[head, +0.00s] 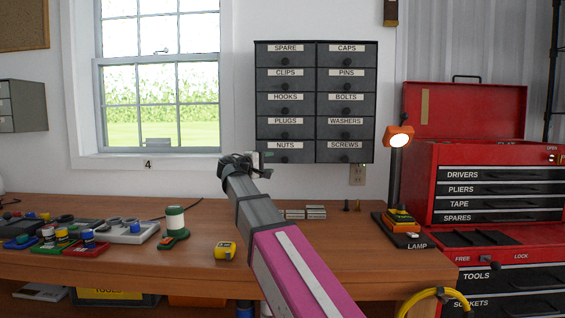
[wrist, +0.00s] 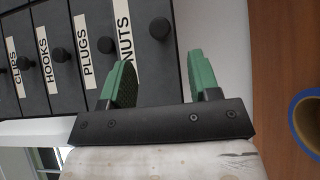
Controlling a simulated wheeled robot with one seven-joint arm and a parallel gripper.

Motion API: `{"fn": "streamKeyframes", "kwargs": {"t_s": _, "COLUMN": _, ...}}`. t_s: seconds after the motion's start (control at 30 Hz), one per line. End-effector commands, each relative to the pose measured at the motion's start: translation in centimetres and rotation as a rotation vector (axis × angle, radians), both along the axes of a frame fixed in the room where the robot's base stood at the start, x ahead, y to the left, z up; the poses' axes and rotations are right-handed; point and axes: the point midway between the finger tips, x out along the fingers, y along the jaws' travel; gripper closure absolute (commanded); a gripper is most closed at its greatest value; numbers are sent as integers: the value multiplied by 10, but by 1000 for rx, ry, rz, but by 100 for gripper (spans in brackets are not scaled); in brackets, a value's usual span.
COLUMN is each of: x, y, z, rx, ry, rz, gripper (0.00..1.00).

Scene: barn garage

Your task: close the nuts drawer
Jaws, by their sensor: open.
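The nuts drawer (head: 301,158) is the bottom-left drawer of a dark wall cabinet, with a white NUTS label and a round dark knob. Its front looks about level with its neighbours; I cannot tell if it stands out slightly. In the wrist view the nuts drawer's knob (wrist: 160,28) lies just beyond my fingertips. My gripper (head: 263,160) is at the cabinet's lower-left corner and hides part of the drawer's left end. In the wrist view my gripper (wrist: 160,62) has its green fingers spread with nothing held between them.
The plugs drawer (head: 305,134) is directly above and the screws drawer (head: 365,157) is to the right. A workbench (head: 205,262) below holds a yellow tape measure (head: 226,250), a green-white item (head: 174,225) and a lamp (head: 399,140). A red tool chest (head: 435,205) stands right.

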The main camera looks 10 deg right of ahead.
Motion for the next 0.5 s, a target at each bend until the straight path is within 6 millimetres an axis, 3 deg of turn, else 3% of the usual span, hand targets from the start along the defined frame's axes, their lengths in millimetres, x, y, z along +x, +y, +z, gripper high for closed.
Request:
{"fn": "streamKeyframes", "kwargs": {"t_s": 0.3, "x": 31, "y": -45, "z": 0, "rx": 1, "ry": 1, "rz": -1, "gripper": 44}}
{"fn": "streamKeyframes", "kwargs": {"t_s": 0.5, "x": 41, "y": -60, "z": 0, "rx": 1, "ry": 1, "rz": 0, "gripper": 44}}
